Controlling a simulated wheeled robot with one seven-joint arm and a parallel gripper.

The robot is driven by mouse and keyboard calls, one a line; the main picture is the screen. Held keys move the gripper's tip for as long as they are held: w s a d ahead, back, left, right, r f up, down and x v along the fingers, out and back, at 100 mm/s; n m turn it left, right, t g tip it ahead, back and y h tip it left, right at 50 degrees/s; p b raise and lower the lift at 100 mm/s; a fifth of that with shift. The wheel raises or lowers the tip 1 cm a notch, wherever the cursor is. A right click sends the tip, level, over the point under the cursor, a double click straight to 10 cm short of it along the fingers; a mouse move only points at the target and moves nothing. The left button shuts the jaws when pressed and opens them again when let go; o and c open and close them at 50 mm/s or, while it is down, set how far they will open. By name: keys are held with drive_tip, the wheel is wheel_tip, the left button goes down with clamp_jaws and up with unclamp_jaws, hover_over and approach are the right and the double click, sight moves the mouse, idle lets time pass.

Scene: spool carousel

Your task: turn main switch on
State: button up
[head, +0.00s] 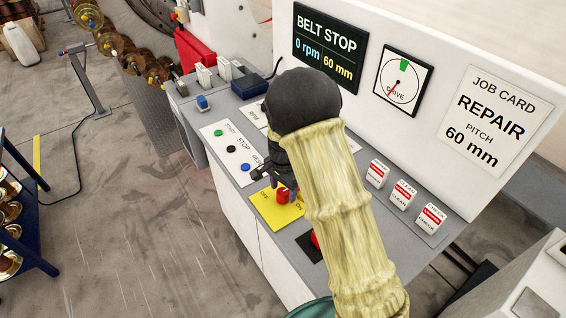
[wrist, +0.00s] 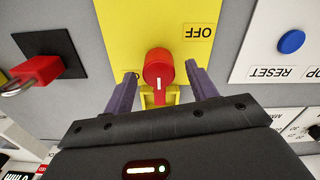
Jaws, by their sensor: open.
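The main switch is a red rotary knob (head: 283,195) on a yellow plate (head: 266,210) on the console's sloping top. In the wrist view the knob (wrist: 158,66) has a white mark at its lower side, and the OFF label (wrist: 199,31) is to its upper right. My gripper (wrist: 160,73) is open, with one purple finger on each side of the knob. Gaps show between fingers and knob, so I see no grip. In the head view my gripper (head: 276,182) is over the plate, and my arm hides part of the panel.
A red padlock (wrist: 35,72) on a black plate is left of the switch in the wrist view. A blue RESET button (wrist: 291,42) is to the right. The head view shows a BELT STOP screen (head: 330,45), a drive dial (head: 402,80) and several red-white labelled blocks (head: 403,194).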

sight(283, 191)
wheel_tip(283, 191, up, 15)
drive_tip(key=b, duration=0.2)
idle(0.5)
drive_tip(key=s+d+f+n+t, duration=0.2)
drive_tip(key=s+d+f+n, duration=0.2)
drive_tip(key=s+d+n, duration=0.4)
drive_tip(key=s+d, duration=0.6)
drive_tip(key=s, duration=0.4)
drive_tip(key=shift+s+d+f+n+t, duration=0.2)
drive_tip(key=shift+d+n+t, duration=0.1)
drive_tip(key=shift+d+n, duration=0.1)
